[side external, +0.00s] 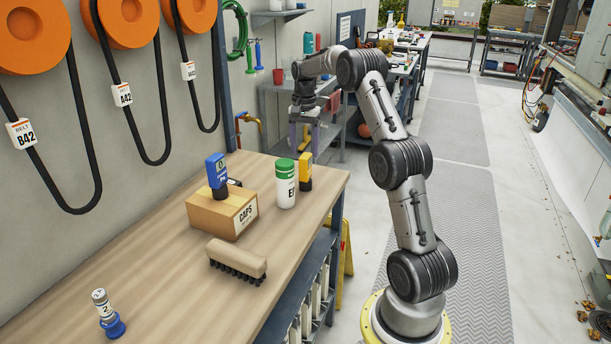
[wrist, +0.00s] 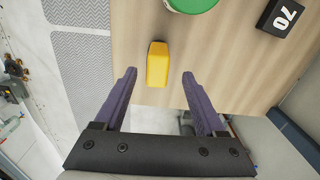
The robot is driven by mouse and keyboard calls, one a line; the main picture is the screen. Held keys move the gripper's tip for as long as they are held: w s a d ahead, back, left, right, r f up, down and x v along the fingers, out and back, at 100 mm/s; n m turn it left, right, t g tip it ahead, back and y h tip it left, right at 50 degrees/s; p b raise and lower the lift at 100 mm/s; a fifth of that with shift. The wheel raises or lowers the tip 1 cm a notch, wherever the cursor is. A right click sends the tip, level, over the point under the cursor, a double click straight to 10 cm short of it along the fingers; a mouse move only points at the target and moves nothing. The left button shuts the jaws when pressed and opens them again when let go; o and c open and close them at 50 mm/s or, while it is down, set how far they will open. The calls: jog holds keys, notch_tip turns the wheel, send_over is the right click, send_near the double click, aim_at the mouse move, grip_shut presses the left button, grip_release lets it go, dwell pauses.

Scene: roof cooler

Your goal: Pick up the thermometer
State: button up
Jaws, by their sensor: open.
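A yellow upright device with a dark lower part (side external: 305,172) stands near the far right corner of the wooden bench, partly hidden by the white bottle. A blue handheld device (side external: 217,172) with a small display stands at the cardboard box. I cannot read which one is the thermometer. My gripper (side external: 305,146) hangs above the far end of the bench, over the yellow device, with its purple fingers apart and empty. In the wrist view, the yellow device's top (wrist: 157,64) shows between the open fingertips (wrist: 160,74), apart from both.
A white bottle with a green lid (side external: 286,184) stands close to the yellow device; its lid shows in the wrist view (wrist: 192,4). A black block marked 70 (wrist: 281,17) lies farther off. The cardboard box (side external: 222,212), brush (side external: 237,258) and blue-based vial (side external: 106,312) are nearer.

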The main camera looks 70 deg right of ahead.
aim_at(305, 166)
jog(key=shift+s+f, duration=0.15)
jog(key=shift+f, duration=3.35)
grip_shut()
jog(key=shift+r, duration=0.1)
